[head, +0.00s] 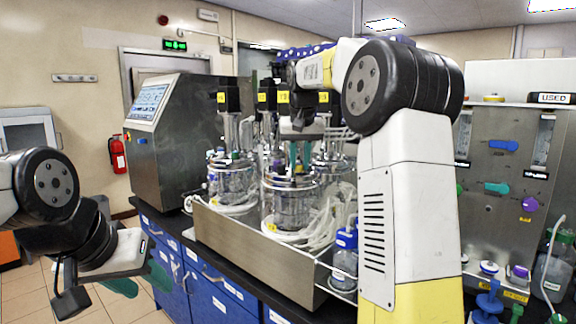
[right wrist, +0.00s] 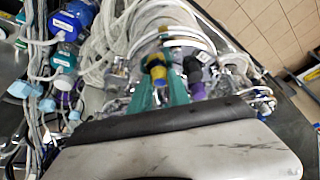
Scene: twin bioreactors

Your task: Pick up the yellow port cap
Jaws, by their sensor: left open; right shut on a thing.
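The yellow port cap (right wrist: 157,67) shows in the right wrist view between the green fingertips of my right gripper (right wrist: 160,78), above the glass vessel's crowded lid. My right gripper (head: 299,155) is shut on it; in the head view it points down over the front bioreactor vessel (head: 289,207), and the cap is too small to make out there. I cannot tell whether the cap still touches its port. My left gripper (head: 140,281) is open and empty at the lower left, away from the bench, its green fingers spread.
The vessels stand in a steel tray (head: 262,252) with coiled white tubing. A controller cabinet (head: 185,140) stands behind at left. A blue-capped bottle (head: 345,258) is at the tray's right end. A steel panel (head: 500,155) with coloured knobs stands at right. Purple and dark fittings crowd the cap.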

